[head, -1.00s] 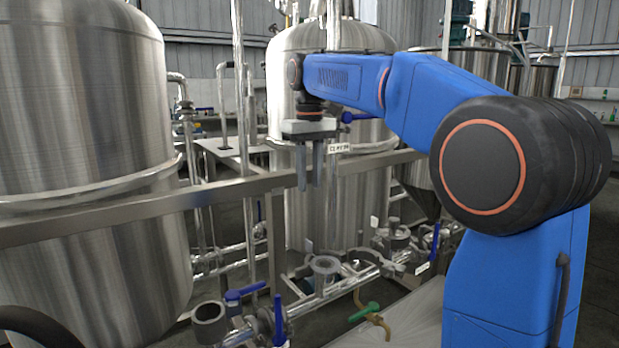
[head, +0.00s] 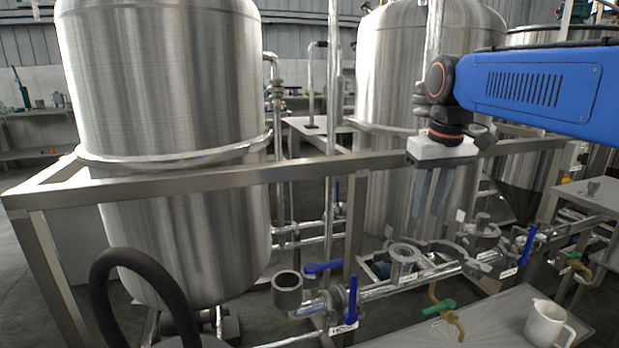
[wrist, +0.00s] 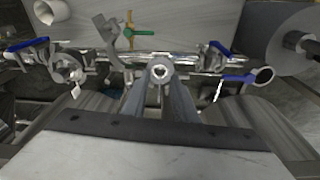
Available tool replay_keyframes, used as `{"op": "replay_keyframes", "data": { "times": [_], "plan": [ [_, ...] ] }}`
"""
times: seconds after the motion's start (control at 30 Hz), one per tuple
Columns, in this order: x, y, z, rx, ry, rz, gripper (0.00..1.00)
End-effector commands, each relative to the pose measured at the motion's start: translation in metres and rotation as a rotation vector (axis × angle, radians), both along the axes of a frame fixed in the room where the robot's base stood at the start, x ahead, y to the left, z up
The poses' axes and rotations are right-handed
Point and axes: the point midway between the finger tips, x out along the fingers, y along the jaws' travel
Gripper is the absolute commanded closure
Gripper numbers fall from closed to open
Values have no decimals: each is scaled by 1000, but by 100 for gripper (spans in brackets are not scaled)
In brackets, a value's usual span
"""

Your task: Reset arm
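My blue arm (head: 540,88) reaches in from the right edge of the head view. My gripper (head: 431,212) hangs from its end, pointing down, with two thin grey fingers apart and nothing between them. It is in front of the rear steel tank (head: 385,75), above the pipe run with valves. In the wrist view my gripper (wrist: 161,78) shows both fingers with a gap, and a round pipe fitting (wrist: 160,72) shows below between them.
A steel frame rail (head: 230,178) crosses close to my gripper. A large tank (head: 165,90) stands left. Blue-handled valves (head: 352,298) and a green-handled tap (head: 438,308) are below. A white jug (head: 545,325) stands on a metal surface at lower right.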

Motion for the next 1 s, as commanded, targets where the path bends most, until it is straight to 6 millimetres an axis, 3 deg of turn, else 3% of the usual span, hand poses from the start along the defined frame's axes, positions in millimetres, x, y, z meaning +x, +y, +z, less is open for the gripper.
{"op": "replay_keyframes", "data": {
  "times": [0.1, 0.37, 0.6, 0.8, 1.0],
  "plan": [
    [-35, -7, -21, 6, -37, -27, 74],
    [-101, -20, -76, 18, -116, -87, 74],
    [-160, -29, -137, 31, -190, -141, 74],
    [-195, -33, -183, 39, -238, -175, 74],
    [-208, -34, -203, 44, -260, -192, 74]
  ]
}}
